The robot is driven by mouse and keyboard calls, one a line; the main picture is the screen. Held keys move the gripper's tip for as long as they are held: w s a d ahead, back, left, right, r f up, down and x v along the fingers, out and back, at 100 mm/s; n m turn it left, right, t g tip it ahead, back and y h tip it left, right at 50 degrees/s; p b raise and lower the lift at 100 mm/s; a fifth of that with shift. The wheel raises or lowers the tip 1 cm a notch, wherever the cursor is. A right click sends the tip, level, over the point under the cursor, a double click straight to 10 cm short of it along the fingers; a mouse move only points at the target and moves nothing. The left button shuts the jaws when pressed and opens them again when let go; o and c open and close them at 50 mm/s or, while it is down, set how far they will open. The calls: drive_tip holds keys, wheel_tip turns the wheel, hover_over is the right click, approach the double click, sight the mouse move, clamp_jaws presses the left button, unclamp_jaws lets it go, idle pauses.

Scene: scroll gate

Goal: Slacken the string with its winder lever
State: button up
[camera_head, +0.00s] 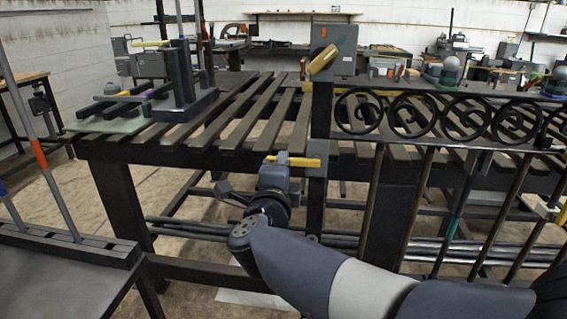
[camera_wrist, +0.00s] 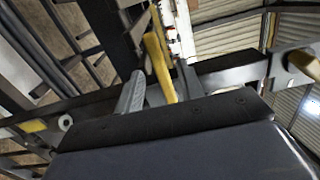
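A yellow lever (camera_head: 291,160) sits on a grey post bracket at the front edge of the slatted bench. My gripper (camera_head: 276,172) is at its left part. In the wrist view the yellow lever (camera_wrist: 158,68) lies between the two fingers of my gripper (camera_wrist: 158,88). The fingers look apart, with a gap on the left finger's side; contact on the right finger cannot be told. A second yellow lever (camera_head: 323,60) is tilted on a grey box higher on the post; a yellow handle (camera_wrist: 304,64) shows at the wrist view's right. I cannot make out the string for certain.
The scroll gate (camera_head: 441,117) with its bars fills the right side, close to my arm. The slatted bench (camera_head: 214,126) bears a dark fixture (camera_head: 184,80) at the left. A dark table (camera_head: 60,280) with upright rods stands at the front left.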

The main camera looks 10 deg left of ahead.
sight(293, 162)
drive_tip(key=s+p, duration=0.1)
drive_tip(key=s, duration=0.7)
drive_tip(key=shift+a, duration=0.15)
drive_tip(key=shift+w, duration=0.1)
drive_tip(key=w+b, duration=0.1)
drive_tip(key=w, duration=0.9)
drive_tip(key=shift+w+d+b, duration=0.2)
drive_tip(key=shift+w+b, duration=0.15)
drive_tip(key=shift+f, duration=0.1)
